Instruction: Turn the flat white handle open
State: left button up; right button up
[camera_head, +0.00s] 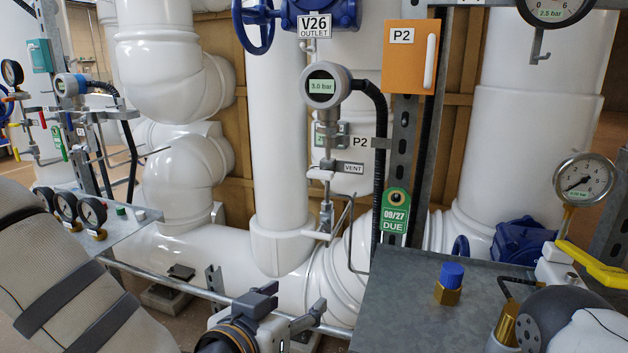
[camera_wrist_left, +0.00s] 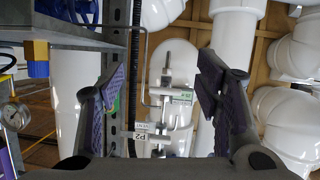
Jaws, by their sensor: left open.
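A thin metal vent valve line (camera_head: 326,205) hangs below the round 3.0 bar gauge (camera_head: 322,86), beside the VENT tag (camera_head: 349,168). In the left wrist view, which looks upside down, the valve line (camera_wrist_left: 166,72) shows between the two spread fingers (camera_wrist_left: 165,88), farther off. My right gripper is not in view; only part of my right arm shows at bottom right.
An orange P2 box (camera_head: 411,57) with an upright white bar is above right. A black hose and metal post (camera_head: 404,140) run beside the line. A grey metal shelf (camera_head: 400,310) with a blue-capped brass fitting (camera_head: 450,284) stands right. Large white pipes (camera_head: 278,130) stand behind.

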aim_at(318, 174)
pick_arm(q)
jog(key=w+r+t, duration=0.2)
jog(key=r, duration=0.6)
jog(key=w+r+t, duration=0.2)
jog(key=r, duration=0.5)
jog(key=x, duration=0.3)
jog(key=b+x, duration=0.1)
jog(key=x, duration=0.7)
jog(key=shift+d+r+b, duration=0.25)
jog(key=shift+d+b, duration=0.05)
jog(key=shift+w, duration=0.35)
jog(key=shift+r, duration=0.1)
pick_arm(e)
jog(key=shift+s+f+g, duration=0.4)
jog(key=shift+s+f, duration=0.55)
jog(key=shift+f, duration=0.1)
pick_arm(q)
jog(key=shift+c, duration=0.3)
jog(key=c, duration=1.1)
